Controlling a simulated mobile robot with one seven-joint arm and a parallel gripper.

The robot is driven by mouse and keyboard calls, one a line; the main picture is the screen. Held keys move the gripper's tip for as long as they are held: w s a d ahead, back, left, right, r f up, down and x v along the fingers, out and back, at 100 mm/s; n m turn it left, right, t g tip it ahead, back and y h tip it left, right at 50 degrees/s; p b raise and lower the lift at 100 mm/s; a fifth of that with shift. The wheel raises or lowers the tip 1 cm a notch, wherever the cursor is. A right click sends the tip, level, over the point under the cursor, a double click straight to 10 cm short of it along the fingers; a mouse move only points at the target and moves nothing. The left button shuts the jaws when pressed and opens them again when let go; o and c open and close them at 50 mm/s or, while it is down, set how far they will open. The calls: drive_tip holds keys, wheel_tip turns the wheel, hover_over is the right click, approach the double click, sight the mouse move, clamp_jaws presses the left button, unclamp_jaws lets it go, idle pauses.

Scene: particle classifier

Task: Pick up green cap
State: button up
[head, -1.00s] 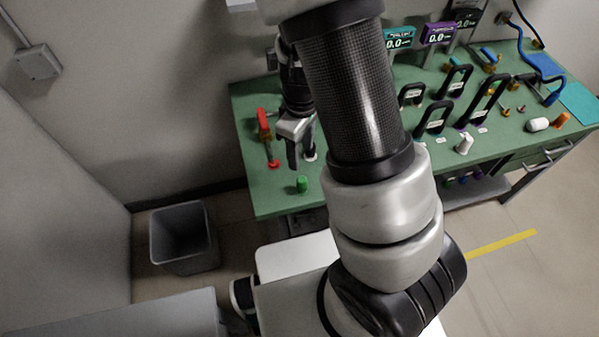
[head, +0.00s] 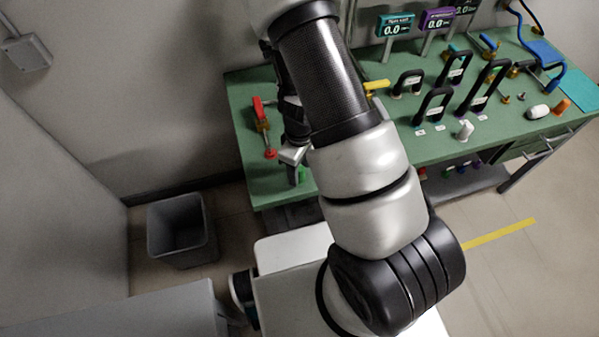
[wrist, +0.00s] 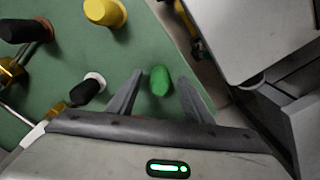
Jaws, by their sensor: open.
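The green cap (wrist: 160,82) stands on the green tabletop (wrist: 75,65) near the table's edge. In the wrist view it lies between the two fingertips of my gripper (wrist: 160,76), with a gap on each side. The gripper is open and holds nothing. In the head view my gripper (head: 295,172) is low over the near left corner of the table, and the green cap (head: 302,174) is mostly hidden behind it.
A red clamp (head: 261,120) is on the table's left. Black handles (head: 433,108) stand farther right. A grey bin (head: 181,229) is on the floor.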

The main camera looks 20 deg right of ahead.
sight(300, 168)
drive_tip(key=c, duration=1)
wheel_tip(300, 168, up, 10)
drive_tip(key=shift+f+p, duration=0.1)
drive_tip(key=shift+p, duration=0.75)
